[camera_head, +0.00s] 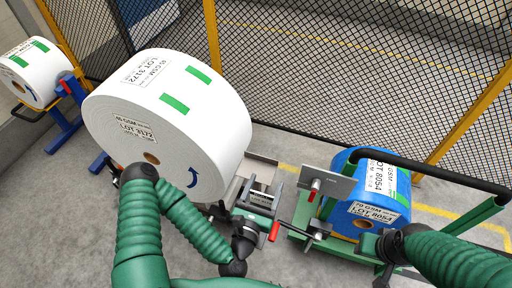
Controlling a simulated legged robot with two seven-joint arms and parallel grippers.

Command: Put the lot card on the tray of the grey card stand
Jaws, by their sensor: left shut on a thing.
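My left arm comes in from the left, and its gripper (261,210) is low in the middle of the head view, just right of the big white roll. It is shut on a small pale card with dark print, the lot card (260,198); the fingers partly hide the card. A grey metal stand with a flat pale plate (262,171), which looks like the card stand, is right behind the card. I cannot tell whether the card touches it. My right gripper (384,246) is in front of the blue roll; its fingers are not clear.
The white roll (170,115) with green tape stands left of the card. A blue roll (372,190) sits on a green cart (304,215) with a black handle bar and a grey plate (327,184). A mesh fence (360,75) runs behind. Another white roll (34,73) is far left.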

